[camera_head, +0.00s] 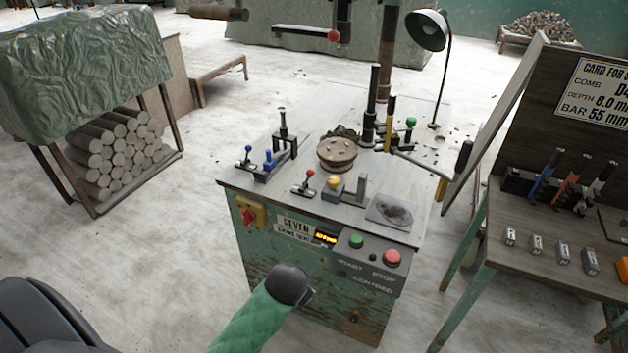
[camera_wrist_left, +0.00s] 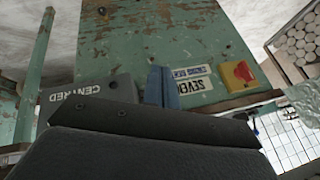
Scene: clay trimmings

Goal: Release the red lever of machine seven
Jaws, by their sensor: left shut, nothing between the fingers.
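Machine seven (camera_head: 310,260) is a green cabinet with a grey top and a "SEVEN" label (camera_head: 294,226). A small red-knobbed lever (camera_head: 310,174) stands on its top in front of the round brass-coloured chuck (camera_head: 337,154), knob up. A second red knob (camera_head: 333,36) sits on an overhead arm. My left gripper's blue fingers (camera_wrist_left: 162,87) are shut and empty in the left wrist view, in front of the machine's front face. The same label (camera_wrist_left: 191,80) shows there upside down. The fingers do not show in the head view. My right gripper is not in view.
Beside the red lever are blue-knobbed levers (camera_head: 268,160) and a yellow knob (camera_head: 335,184). The button box (camera_head: 370,262) juts from the front. A red switch on yellow (camera_head: 249,216) is at left. A tool table (camera_head: 560,240) stands right, stacked logs (camera_head: 110,155) left.

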